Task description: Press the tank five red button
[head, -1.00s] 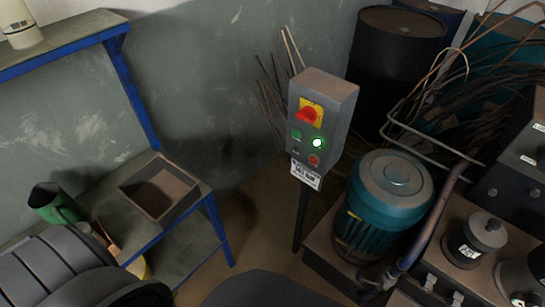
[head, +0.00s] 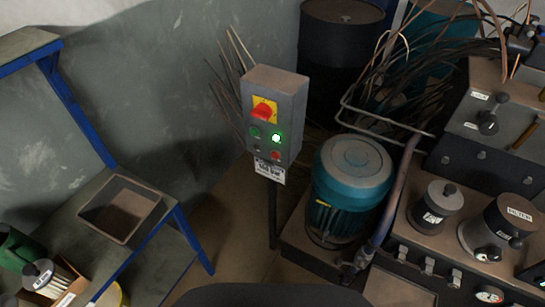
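A grey control box (head: 275,115) stands on a post near the middle of the head view. Its front carries a red rotary switch on a yellow plate (head: 263,108), a dark green button (head: 255,132), a lit green lamp (head: 277,138) and a small red button (head: 276,155) at the lower right. A white label (head: 269,171) hangs under the box; its text is too small to read surely. Neither gripper shows in this view.
A teal motor (head: 350,185) stands right of the post, beside a machine with knobs (head: 437,203). Dark cables and a bent metal rail lie behind. A blue-framed bench (head: 180,225) with an open tray (head: 89,207) is at left. Floor shows between bench and post.

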